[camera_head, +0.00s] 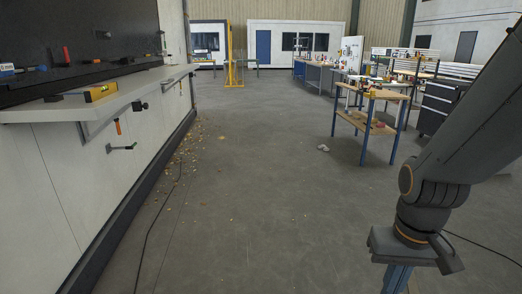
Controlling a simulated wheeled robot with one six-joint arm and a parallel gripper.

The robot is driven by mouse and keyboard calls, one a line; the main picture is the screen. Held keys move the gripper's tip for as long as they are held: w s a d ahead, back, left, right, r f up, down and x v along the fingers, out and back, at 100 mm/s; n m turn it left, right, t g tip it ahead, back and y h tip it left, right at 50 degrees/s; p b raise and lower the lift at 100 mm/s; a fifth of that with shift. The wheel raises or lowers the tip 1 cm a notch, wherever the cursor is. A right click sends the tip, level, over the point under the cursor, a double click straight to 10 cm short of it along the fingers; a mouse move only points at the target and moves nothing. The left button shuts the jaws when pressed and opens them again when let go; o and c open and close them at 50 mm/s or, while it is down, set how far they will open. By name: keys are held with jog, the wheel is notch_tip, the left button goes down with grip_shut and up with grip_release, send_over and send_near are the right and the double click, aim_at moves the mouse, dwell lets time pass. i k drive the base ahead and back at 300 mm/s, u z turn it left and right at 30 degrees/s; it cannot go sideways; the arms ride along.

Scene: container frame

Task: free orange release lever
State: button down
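A small orange piece (117,127) shows on the white wall at the left, just below the front edge of the shelf. I cannot tell for sure whether it is the release lever or a hanging tool handle. A dark bracket or handle (122,147) sticks out of the wall just below it. My gripper (410,262) is at the lower right, pointing down, far to the right of the wall and apart from it. Its fingertips are not clearly visible at the bottom edge, so its opening cannot be read.
Small scraps (190,165) and a dark cable (160,222) lie on the floor. A wooden-topped workbench (372,92) stands at right. The middle floor is clear.

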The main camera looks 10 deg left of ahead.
aim_at(116, 120)
jog(key=u, duration=0.1)
jog(key=i, duration=1.75)
jog(key=u, duration=1.15)
jog(key=i, duration=1.2)
jog(key=u, duration=1.25)
jog(key=i, duration=0.5)
jog(key=u, duration=0.3)
